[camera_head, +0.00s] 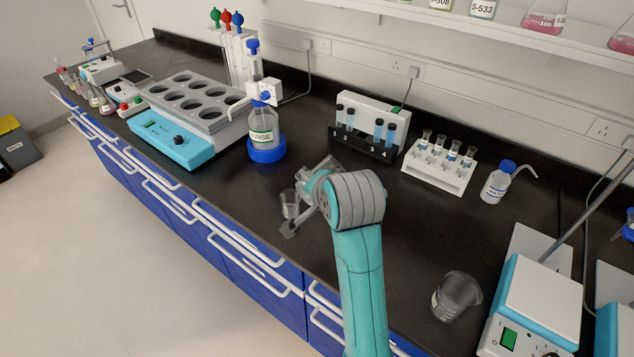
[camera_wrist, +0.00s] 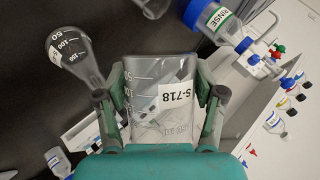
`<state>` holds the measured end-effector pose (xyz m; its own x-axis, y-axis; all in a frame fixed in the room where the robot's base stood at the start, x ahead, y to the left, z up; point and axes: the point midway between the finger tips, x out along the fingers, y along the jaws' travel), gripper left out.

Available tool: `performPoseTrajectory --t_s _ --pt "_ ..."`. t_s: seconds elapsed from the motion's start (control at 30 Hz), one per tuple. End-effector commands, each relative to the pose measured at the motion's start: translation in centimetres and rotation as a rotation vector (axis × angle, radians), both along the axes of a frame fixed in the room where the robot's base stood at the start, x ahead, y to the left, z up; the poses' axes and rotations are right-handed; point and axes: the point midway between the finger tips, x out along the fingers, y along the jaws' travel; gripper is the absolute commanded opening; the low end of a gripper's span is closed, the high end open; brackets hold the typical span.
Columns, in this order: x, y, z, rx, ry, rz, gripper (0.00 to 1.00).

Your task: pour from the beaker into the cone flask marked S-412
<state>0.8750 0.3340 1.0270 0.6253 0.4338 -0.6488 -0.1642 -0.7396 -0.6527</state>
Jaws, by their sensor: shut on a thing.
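My gripper (camera_wrist: 166,84) is shut on a clear glass beaker (camera_wrist: 150,118) labelled S-718, gripping it from both sides. In the head view my gripper (camera_head: 308,196) is above the middle of the bench, with a small clear glass vessel (camera_head: 290,203) at its fingers; I cannot tell there which glass is which. A clear flask-shaped vessel (camera_wrist: 76,52) with a 50 and 100 scale is beside the held beaker at upper left in the wrist view. Part of another glass (camera_wrist: 152,6) shows at the top edge. No S-412 label is readable.
A RINSE bottle (camera_head: 263,128) in a blue holder stands left of my gripper. A tube rack (camera_head: 365,142) and a white vial rack (camera_head: 440,165) are behind. A clear beaker (camera_head: 457,297) stands front right, beside a hotplate (camera_head: 535,300). Bench between is clear.

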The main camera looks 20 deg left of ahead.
Motion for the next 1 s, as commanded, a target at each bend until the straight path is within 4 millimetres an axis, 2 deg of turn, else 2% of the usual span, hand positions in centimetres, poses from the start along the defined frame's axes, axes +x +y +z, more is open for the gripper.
performPoseTrajectory --t_s 0.43,1.0 --pt "0.0 0.0 0.1 0.001 -0.001 0.0 0.02" --pt "-0.6 -0.2 1.2 0.056 0.036 0.0 0.02"
